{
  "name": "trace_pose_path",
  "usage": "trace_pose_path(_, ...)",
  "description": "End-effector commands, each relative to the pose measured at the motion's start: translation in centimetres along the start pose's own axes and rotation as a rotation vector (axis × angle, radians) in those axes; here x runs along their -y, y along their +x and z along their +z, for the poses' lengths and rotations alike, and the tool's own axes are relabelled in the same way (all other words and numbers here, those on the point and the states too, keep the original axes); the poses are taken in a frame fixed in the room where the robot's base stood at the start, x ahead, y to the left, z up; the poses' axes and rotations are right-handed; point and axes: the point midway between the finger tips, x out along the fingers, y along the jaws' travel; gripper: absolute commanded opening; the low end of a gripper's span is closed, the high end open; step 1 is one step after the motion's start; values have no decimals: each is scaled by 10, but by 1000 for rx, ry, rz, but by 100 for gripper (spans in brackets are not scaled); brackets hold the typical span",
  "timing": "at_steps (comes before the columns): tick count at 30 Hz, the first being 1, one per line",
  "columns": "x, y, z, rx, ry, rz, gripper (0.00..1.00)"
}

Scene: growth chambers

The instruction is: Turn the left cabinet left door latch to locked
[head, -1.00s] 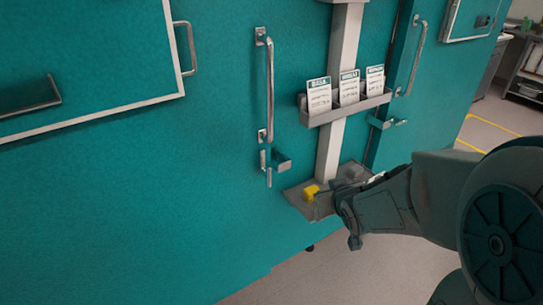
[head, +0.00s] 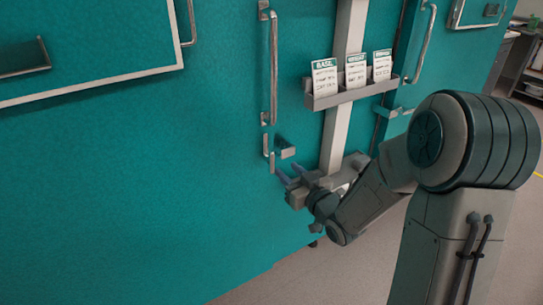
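The teal cabinet door (head: 180,150) fills the left and middle of the view, with a long vertical metal handle (head: 272,70). Just below that handle is the door latch (head: 268,152), a small metal lever that hangs roughly straight down. My gripper (head: 288,176) is just below the latch and bracket, pointing toward the door. Its two fingers look spread with nothing between them. I cannot tell whether a fingertip touches the latch.
A grey rack (head: 350,95) with several label cards is fixed to the pale post (head: 338,135) right of the latch. A second door with a long handle (head: 424,45) and a latch stands further right. Bare floor (head: 290,275) shows below.

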Motion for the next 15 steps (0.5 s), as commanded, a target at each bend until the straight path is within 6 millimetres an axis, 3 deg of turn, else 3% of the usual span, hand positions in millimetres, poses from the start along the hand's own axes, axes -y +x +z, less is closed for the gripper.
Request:
trace_pose_path(9, 1, 67, 0, -1, 1, -2, 36)
trace_pose_path(15, 0, 90, 0, 1, 0, 0, 36)
